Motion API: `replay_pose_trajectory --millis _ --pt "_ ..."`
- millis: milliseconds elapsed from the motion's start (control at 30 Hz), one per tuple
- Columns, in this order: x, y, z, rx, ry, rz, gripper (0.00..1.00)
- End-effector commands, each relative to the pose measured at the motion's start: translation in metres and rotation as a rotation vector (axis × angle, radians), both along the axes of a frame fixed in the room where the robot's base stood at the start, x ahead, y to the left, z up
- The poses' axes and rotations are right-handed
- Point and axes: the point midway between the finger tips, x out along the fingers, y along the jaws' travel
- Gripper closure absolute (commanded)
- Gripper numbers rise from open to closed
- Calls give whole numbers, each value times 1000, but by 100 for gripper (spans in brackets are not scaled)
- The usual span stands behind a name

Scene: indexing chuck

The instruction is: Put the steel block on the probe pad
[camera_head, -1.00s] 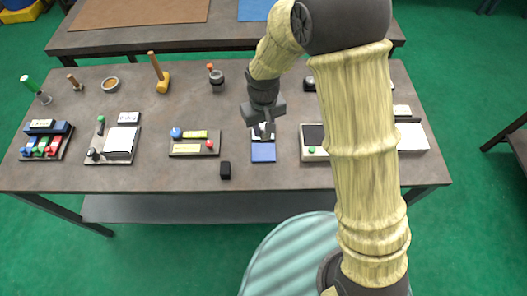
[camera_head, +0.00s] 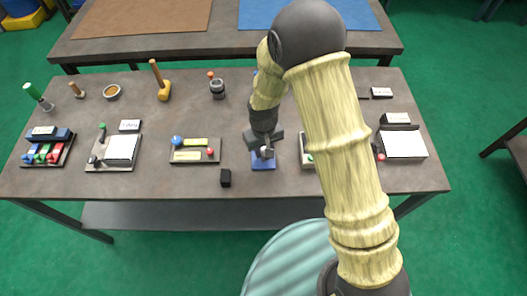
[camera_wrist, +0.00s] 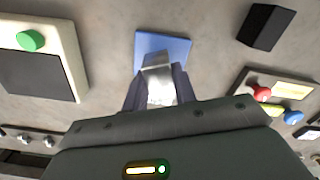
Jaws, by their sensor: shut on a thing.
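The steel block (camera_wrist: 158,78) is a shiny grey piece between the two fingers of my gripper (camera_wrist: 159,92) in the wrist view. A flat blue square pad (camera_wrist: 176,45) shows just beyond the block; its near part is hidden by the block and fingers. In the head view my gripper (camera_head: 263,149) is over the back part of the blue pad (camera_head: 263,165), with a small pale bit of the block (camera_head: 266,153) showing. I cannot tell whether the block touches the pad. No label names the probe pad readably.
A black block (camera_head: 226,178) stands at the table's front edge. A panel with red and blue knobs (camera_head: 195,151) is left of the pad. A pale device with a dark square and green button (camera_wrist: 72,60) is on its other side. Bare table lies around the pad.

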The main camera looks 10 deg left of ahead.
Motion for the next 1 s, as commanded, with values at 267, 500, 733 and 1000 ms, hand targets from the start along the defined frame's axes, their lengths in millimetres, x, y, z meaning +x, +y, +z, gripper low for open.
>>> replay_pose_trajectory --millis 267,500,733,1000 --pt "0 0 -23 1 -1 0 100" --pt "0 0 -24 1 -1 0 100" --pt "0 0 -25 0 0 0 51" --pt "0 0 -24 0 0 0 51"
